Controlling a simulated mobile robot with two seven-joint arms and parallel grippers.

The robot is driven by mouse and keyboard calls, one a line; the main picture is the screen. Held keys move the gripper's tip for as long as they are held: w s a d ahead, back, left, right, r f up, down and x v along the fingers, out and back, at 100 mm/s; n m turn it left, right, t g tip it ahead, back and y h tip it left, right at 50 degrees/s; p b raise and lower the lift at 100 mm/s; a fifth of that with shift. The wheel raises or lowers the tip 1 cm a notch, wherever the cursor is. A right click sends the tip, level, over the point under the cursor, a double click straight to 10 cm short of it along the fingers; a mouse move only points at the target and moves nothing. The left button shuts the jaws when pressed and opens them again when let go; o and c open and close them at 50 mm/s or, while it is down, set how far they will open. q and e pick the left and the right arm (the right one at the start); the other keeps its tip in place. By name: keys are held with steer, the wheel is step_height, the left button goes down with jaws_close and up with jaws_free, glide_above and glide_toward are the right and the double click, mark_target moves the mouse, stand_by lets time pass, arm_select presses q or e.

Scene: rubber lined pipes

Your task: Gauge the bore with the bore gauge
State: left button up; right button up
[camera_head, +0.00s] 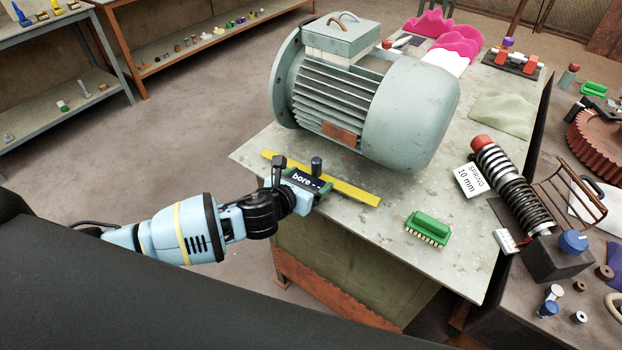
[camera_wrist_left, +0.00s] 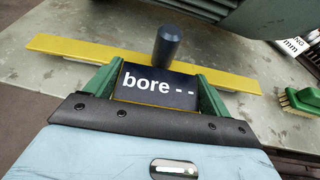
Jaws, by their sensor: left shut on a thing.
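The bore gauge (camera_head: 306,179) is a dark block whose face reads "bore - -", with no figure on it; it also fills the middle of the left wrist view (camera_wrist_left: 157,88). My left gripper (camera_head: 300,186) is shut on it, with a green finger on each side. A short dark upright cylinder shows just behind the display; I cannot tell if it is part of the gauge. The gauge is at the near left edge of the table, in front of a yellow bar (camera_head: 358,192). I cannot tell its height above the table. No bore is clearly visible.
A large grey-green motor (camera_head: 408,112) stands on the table (camera_head: 372,228) behind the gauge. A green brush (camera_head: 429,227) lies to the right. A black coil spring with a red cap (camera_head: 512,183) and a "SPRING 10 mm" card (camera_head: 471,180) are further right. Bare tabletop lies around the brush.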

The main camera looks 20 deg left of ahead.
mark_target(314, 167)
arm_select(q)
steer(key=shift+r, duration=0.25)
steer(key=shift+r, duration=0.25)
steer(key=r, duration=0.2)
steer(key=shift+s+r, duration=0.25)
steer(key=shift+r, duration=0.15)
steer(key=s+a+r, duration=0.1)
steer(key=s+a, duration=0.1)
steer(key=s, duration=1.3)
steer(key=shift+s+a+r, duration=0.15)
steer(key=shift+a, duration=0.25)
steer(key=shift+r, duration=2.5)
steer(key=w+a+r+n+y, duration=0.2)
steer(key=w+r+n+y, duration=0.1)
steer(key=w, duration=0.5)
steer(key=shift+w+a+r+y, duration=0.25)
steer(key=shift+w+r+y, duration=0.05)
steer(key=shift+w, duration=0.1)
